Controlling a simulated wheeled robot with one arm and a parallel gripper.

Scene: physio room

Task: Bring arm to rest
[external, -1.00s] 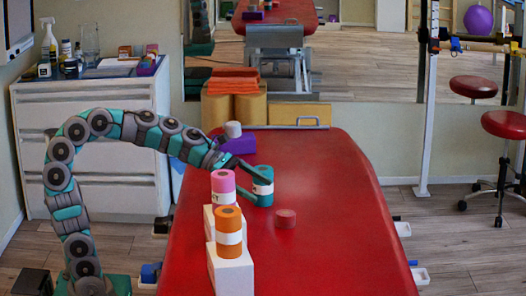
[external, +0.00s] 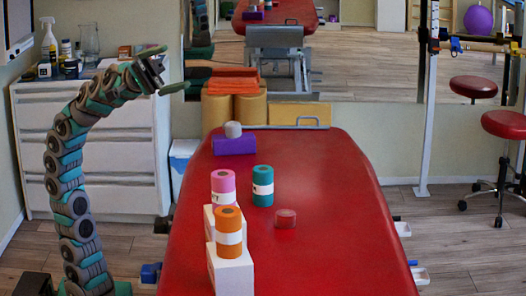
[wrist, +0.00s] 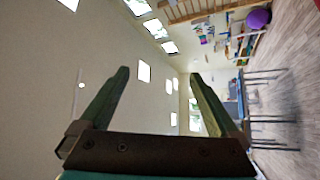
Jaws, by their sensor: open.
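My gripper (external: 163,69) is raised in front of the white drawer cabinet, left of the red treatment table (external: 320,215) and above its height. Its two green fingers are spread apart with nothing between them. In the wrist view my gripper (wrist: 158,90) is also open and empty, facing a pale wall and the far room. My arm curves up from the lower left of the external view.
On the table stand a teal roll (external: 263,186), a pink roll (external: 223,186) and an orange roll (external: 228,226) on white blocks (external: 231,269), a purple block (external: 234,145) with a grey roll (external: 233,130), and a red roll (external: 286,218). Bottles crowd the cabinet (external: 95,135).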

